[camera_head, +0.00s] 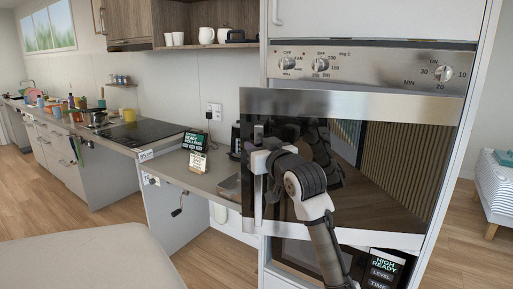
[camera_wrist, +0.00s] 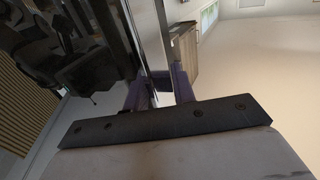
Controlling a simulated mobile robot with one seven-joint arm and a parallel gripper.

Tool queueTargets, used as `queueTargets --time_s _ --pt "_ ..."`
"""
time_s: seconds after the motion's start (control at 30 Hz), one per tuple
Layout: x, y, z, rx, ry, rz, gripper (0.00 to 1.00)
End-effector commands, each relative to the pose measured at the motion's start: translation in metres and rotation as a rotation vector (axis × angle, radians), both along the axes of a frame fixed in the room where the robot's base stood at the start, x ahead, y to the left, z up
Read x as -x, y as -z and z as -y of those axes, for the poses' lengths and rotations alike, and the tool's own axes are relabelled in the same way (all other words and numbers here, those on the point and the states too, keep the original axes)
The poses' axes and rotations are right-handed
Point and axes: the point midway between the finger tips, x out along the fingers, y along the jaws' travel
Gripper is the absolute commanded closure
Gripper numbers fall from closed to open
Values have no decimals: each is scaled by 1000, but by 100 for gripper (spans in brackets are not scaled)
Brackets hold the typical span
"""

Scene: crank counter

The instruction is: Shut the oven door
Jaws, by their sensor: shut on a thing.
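The oven door (camera_head: 370,170) is a dark glass panel with a steel top strip, in a tall white cabinet at the right of the head view. Its left edge juts out past the cabinet side, so it stands a little ajar. An upright steel handle (camera_head: 258,205) runs along its left edge. My gripper (camera_head: 262,148) is at the handle's upper part, with my arm in front of the glass. In the wrist view, the two purple fingers of my gripper (camera_wrist: 158,88) are shut on the steel handle (camera_wrist: 153,40). The exact contact is partly hidden.
Above the door is a steel control panel (camera_head: 365,68) with several knobs. To the left is a lower counter with a crank (camera_head: 178,205) on its front, then a cooktop (camera_head: 140,131). A pale rounded surface (camera_head: 85,265) fills the lower left. Wood floor is open beyond it.

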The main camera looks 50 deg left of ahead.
Motion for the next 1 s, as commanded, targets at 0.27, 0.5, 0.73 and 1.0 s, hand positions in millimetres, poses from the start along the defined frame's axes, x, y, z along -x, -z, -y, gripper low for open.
queueTargets --time_s 0.27,0.5,0.73,1.0 --pt "-6 -1 3 -1 11 0 56" --pt "-2 0 6 -2 6 0 56" --pt "2 2 33 -3 7 2 56" --pt "9 3 83 -3 11 2 56"
